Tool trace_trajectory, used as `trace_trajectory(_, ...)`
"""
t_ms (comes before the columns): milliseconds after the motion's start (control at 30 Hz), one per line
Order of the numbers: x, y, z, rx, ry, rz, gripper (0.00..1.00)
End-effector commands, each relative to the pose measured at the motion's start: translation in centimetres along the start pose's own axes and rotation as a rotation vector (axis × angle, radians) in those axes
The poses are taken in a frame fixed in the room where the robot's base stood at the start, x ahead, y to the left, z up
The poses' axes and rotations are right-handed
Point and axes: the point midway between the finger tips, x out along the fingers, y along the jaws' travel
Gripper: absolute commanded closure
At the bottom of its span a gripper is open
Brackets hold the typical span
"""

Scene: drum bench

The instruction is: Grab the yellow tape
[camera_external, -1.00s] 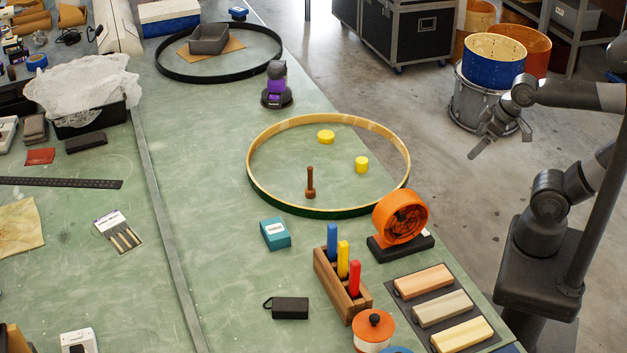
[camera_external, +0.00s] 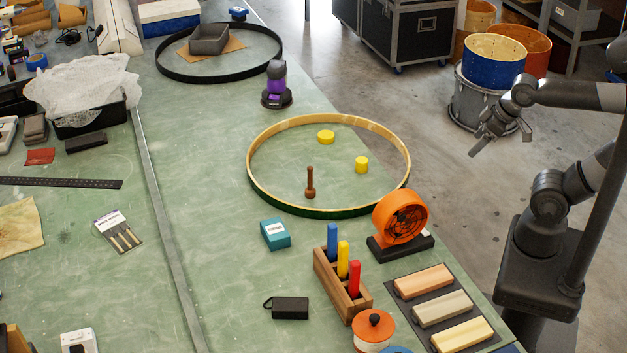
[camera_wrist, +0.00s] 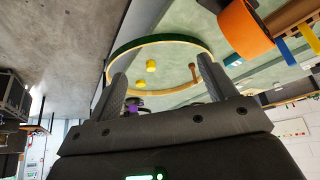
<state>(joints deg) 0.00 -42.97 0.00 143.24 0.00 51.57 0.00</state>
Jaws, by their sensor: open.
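Two small yellow round pieces lie inside the wooden hoop (camera_external: 258,193) on the green bench. One is a low, wide disc (camera_external: 326,137) near the hoop's far side. The other is a narrower, taller-looking piece (camera_external: 361,164) closer to its right side. I cannot tell from their surfaces which is the tape. Both also show in the wrist view, between my fingers, as an upper piece (camera_wrist: 151,66) and a lower piece (camera_wrist: 141,83). My gripper (camera_external: 499,144) is open and empty, off the bench's right edge, well apart from both pieces.
A brown wooden peg (camera_external: 310,184) stands inside the hoop. An orange round device (camera_external: 400,217) stands by the hoop's near right rim. A wooden rack (camera_external: 328,282) with coloured sticks is nearer. A purple-and-black tool (camera_external: 277,86) stands beyond the hoop. Bench left of the hoop is clear.

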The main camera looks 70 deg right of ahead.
Motion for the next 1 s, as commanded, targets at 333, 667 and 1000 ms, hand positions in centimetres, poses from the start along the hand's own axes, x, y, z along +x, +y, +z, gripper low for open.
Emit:
trace_trajectory(333, 1.7, 0.9, -2.8, -0.112, 0.024, -0.007, 0.23)
trace_trajectory(667, 9.1, 5.0, -11.5, -0.522, 0.111, 0.059, 0.23)
trace_trajectory(1000, 18.2, 10.0, -18.1, -1.008, 0.135, 0.240, 0.23)
